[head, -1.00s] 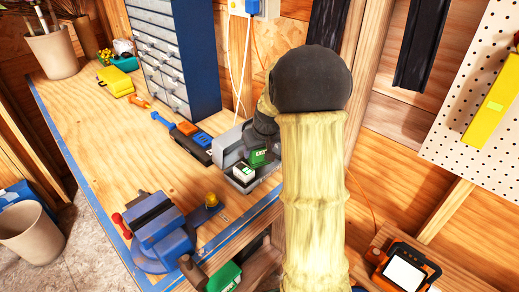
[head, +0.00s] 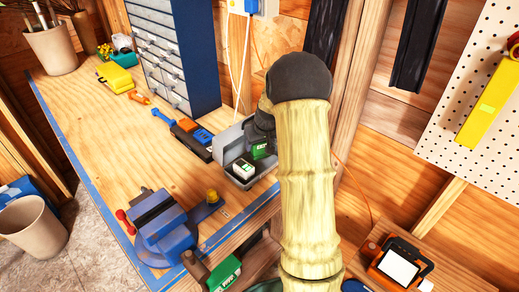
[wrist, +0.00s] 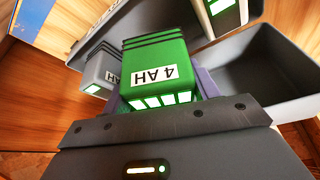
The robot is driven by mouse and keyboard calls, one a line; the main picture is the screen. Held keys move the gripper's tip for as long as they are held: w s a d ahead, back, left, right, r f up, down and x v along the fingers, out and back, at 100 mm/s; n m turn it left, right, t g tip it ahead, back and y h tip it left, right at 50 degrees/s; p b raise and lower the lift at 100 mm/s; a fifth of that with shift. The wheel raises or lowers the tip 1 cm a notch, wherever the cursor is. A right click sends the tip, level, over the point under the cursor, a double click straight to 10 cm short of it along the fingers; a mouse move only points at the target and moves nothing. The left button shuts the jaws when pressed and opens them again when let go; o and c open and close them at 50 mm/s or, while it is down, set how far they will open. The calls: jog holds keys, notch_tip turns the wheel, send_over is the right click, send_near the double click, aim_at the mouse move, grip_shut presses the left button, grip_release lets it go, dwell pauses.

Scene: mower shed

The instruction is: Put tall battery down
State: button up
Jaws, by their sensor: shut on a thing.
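The tall battery is green with dark ribs and a "4 AH" label, and shows large in the wrist view (wrist: 158,65). My gripper (wrist: 160,92) is shut on it, with a purplish finger on each side. In the head view the green battery (head: 261,152) hangs under my gripper (head: 262,138), over or beside a grey open container (head: 225,143) on the bench. A grey battery with lit bars (wrist: 99,70) is close to the left of the held one in the wrist view. My arm hides part of the container, and I cannot tell whether the held battery touches anything.
A blue vise (head: 162,226) stands at the bench's front edge. Blue and orange tools (head: 190,130) lie left of the container, and a blue drawer cabinet (head: 175,50) stands behind. Another green item (head: 223,273) sits below the bench edge. The bench's left-middle is clear.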

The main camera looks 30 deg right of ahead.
aim_at(260, 148)
notch_tip(260, 148, down, 3)
jog(key=shift+w+d+p, duration=0.15)
jog(key=shift+p, duration=0.6)
jog(key=shift+w+f, duration=0.2)
jog(key=shift+f, duration=0.1)
jog(key=shift+f, duration=0.1)
jog(key=o, duration=1.4)
jog(key=shift+c, duration=0.2)
jog(key=b+v, duration=0.2)
jog(key=v, duration=1)
